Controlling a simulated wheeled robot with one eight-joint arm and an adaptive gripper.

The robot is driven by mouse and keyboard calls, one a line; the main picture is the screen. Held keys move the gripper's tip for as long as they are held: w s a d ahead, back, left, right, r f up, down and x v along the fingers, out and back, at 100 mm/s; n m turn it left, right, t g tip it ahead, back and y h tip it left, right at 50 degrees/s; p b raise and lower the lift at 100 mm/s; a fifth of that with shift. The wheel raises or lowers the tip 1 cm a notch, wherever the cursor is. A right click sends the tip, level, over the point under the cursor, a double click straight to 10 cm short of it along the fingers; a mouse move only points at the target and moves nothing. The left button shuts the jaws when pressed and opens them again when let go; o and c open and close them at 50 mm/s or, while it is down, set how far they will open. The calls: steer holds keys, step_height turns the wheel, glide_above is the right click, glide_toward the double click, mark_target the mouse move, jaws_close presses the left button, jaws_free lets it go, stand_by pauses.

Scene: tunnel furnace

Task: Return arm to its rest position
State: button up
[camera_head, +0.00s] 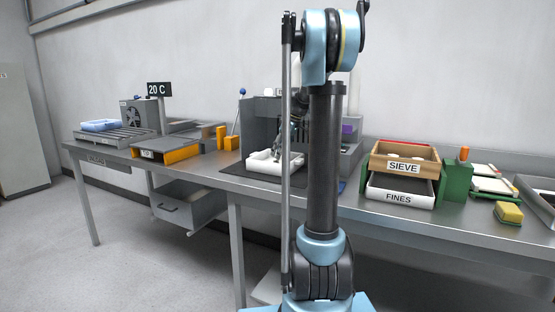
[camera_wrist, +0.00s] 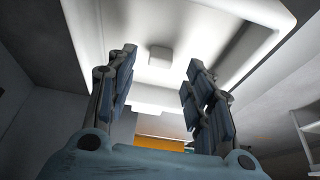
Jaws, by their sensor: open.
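My gripper (camera_wrist: 158,90) shows in the wrist view with its two fingers spread apart and nothing between them. Behind the fingers is a white tray (camera_wrist: 240,40) with a small pale block (camera_wrist: 160,57) on it. In the head view my gripper (camera_head: 277,154) is small and partly hidden behind my arm. It is just above the white tray (camera_head: 262,166), which sits on a dark mat. I cannot tell whether the fingers touch the tray. My arm stands upright in the middle of the head view and hides part of the bench.
On the steel bench (camera_head: 222,184), the SIEVE box (camera_head: 404,165) and FINES tray (camera_head: 399,197) stand right. A green stand (camera_head: 456,181) and yellow sponge (camera_head: 508,213) are farther right. The furnace (camera_head: 165,145) with its 20 C display (camera_head: 159,89) is left. An open drawer (camera_head: 186,208) hangs below.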

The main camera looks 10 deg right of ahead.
steer(key=s+a+f+m+h, duration=0.1)
steer(key=s+m, duration=0.1)
steer(key=s, duration=0.7)
steer(key=s+a+f+m, duration=0.1)
steer(key=s+m, duration=0.1)
steer(key=s, duration=0.7)
steer(key=s+a+f+m+h, duration=0.1)
steer(key=s+a+m, duration=0.1)
steer(key=s, duration=0.7)
steer(key=s+d+f+m+h, duration=0.1)
steer(key=s+f+m, duration=0.3)
steer(key=s+f, duration=1)
steer(key=shift+s+d+f+m+h, duration=0.25)
steer(key=shift+s+d+m+h, duration=0.05)
steer(key=shift+s+d, duration=0.65)
steer(key=shift+a, duration=0.1)
